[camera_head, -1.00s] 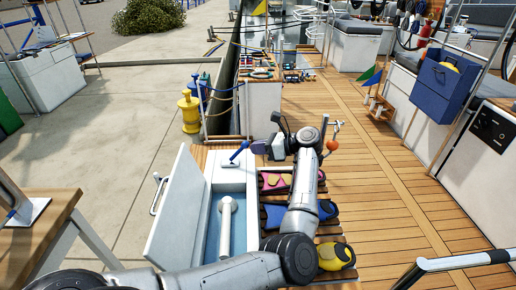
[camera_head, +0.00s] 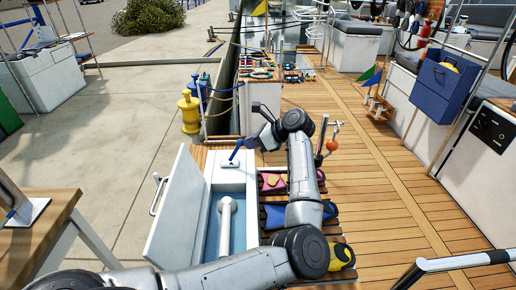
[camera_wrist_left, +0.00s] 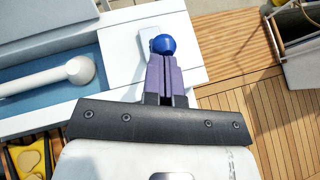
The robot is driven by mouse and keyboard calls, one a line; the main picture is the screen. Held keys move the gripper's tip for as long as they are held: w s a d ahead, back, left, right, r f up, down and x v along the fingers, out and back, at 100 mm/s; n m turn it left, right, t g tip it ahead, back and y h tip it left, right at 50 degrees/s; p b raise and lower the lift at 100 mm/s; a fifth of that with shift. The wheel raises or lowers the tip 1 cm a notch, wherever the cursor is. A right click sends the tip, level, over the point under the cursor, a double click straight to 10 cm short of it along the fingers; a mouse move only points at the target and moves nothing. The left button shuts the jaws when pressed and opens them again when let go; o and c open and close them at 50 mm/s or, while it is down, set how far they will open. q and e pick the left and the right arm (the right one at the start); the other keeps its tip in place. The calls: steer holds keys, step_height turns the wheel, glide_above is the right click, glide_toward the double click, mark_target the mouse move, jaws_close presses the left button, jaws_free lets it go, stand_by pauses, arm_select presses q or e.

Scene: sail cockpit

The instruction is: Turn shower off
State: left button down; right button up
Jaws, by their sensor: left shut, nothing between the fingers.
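The shower locker (camera_head: 250,188) stands open, its white door (camera_head: 178,205) swung out to the left. A white shower handset (camera_head: 226,225) lies in its blue recess, and also shows in the left wrist view (camera_wrist_left: 45,79). A blue lever (camera_head: 236,152) stands on the white ledge behind the recess. Its round blue knob (camera_wrist_left: 162,44) is at my fingertips in the left wrist view. My left gripper (camera_head: 247,144) is shut and empty, with purple fingers (camera_wrist_left: 166,78) side by side against or just short of the knob; I cannot tell which. My right gripper is out of view.
Pink and blue fins (camera_head: 272,184) and a yellow-black one (camera_head: 343,256) lie on slats to the right. A wooden table (camera_head: 45,235) is at left.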

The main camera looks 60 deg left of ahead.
arm_select(q)
steer(key=s+a+r+n+t+h+b, duration=0.1)
steer(key=s+a+r+t+h+b, duration=0.1)
steer(key=s+a+t+h, duration=0.3)
steer(key=shift+s+t+b, duration=0.45)
steer(key=shift+s+t, duration=1.15)
steer(key=shift+s, duration=0.55)
steer(key=shift+r, duration=0.15)
steer(key=w+d+p+v, duration=0.1)
steer(key=p+v, duration=0.4)
steer(key=v, duration=0.7)
steer(key=shift+d+r, duration=0.2)
steer(key=shift+d, duration=0.05)
